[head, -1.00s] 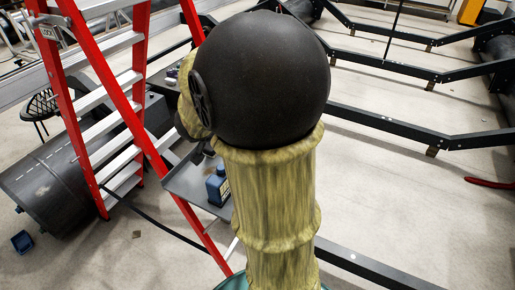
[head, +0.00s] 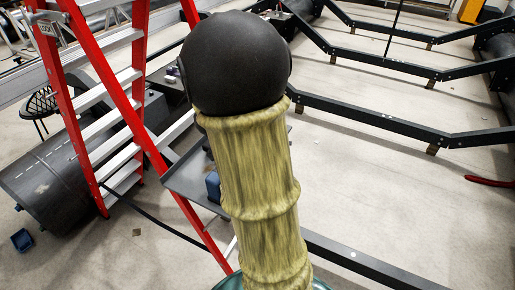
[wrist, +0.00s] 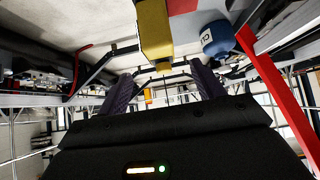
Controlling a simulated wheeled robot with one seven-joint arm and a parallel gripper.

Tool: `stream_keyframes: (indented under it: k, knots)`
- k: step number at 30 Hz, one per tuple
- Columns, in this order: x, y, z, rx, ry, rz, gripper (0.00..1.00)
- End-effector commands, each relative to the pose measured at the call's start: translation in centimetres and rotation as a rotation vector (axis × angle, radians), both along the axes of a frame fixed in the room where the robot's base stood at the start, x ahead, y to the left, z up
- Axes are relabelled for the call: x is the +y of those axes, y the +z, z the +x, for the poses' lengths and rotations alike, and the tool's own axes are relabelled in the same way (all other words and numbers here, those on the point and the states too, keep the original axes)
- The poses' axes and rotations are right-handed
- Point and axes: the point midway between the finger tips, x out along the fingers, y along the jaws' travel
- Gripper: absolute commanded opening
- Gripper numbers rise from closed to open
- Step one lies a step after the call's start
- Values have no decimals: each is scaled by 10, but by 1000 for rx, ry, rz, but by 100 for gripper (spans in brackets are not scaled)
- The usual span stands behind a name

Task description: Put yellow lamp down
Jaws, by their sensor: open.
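My gripper (wrist: 160,80) is open in the wrist view, its two dark fingers spread apart with nothing seen clamped between them. A yellow block-like thing, which looks like the yellow lamp (wrist: 154,30), shows at the top centre, in line with the gap between the fingers and apart from both in the picture. I cannot tell how far beyond the fingertips it is, and its top end is cut off by the frame. In the head view my own arm hides the gripper and the lamp.
A blue container (wrist: 220,38) is right of the lamp in the wrist view. A grey tray (head: 188,178) beside the red ladder (head: 120,90) is partly behind my arm. Black frame rails (head: 380,115) cross the floor at right. A dark cylinder (head: 48,180) lies at left.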

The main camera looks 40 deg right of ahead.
Motion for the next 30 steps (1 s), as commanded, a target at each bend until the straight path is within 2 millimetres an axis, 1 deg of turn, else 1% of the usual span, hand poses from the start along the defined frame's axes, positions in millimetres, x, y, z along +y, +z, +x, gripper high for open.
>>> stream_keyframes:
  k: [1,3,6,9,12,22,26,30]
  knots:
    - [-7,-9,2,4,-2,0,67]
    - [-15,-18,5,4,-2,0,67]
    - [-26,-30,10,3,-3,0,67]
    - [-34,-38,14,2,-1,0,67]
    - [-38,-41,15,1,-1,0,67]
    - [-39,-42,16,1,-1,0,67]
    - [-47,-52,20,2,-1,-1,67]
    - [-61,-68,26,2,-2,0,67]
